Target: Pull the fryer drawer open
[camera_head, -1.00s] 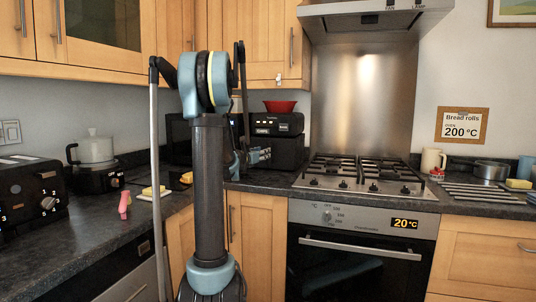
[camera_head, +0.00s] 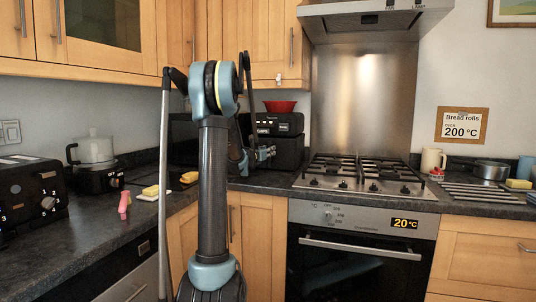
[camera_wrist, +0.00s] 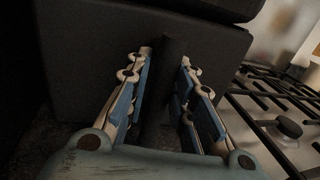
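The fryer (camera_head: 278,124) is a black box-shaped appliance at the back of the counter, left of the hob. Its drawer front (camera_wrist: 85,50) fills much of the wrist view as a dark flat panel. A dark upright handle (camera_wrist: 165,85) sticks out from it between my fingers. My gripper (camera_head: 270,153) is at the drawer's front in the head view. In the wrist view my gripper (camera_wrist: 166,57) is open, with one finger on each side of the handle and small gaps visible. Firm contact is not visible.
A red bowl (camera_head: 280,106) sits on top of the fryer. The gas hob (camera_head: 368,175) is close on the right. A yellow sponge (camera_head: 189,177), a pink object (camera_head: 124,204) and a pot (camera_head: 94,150) are on the left counter.

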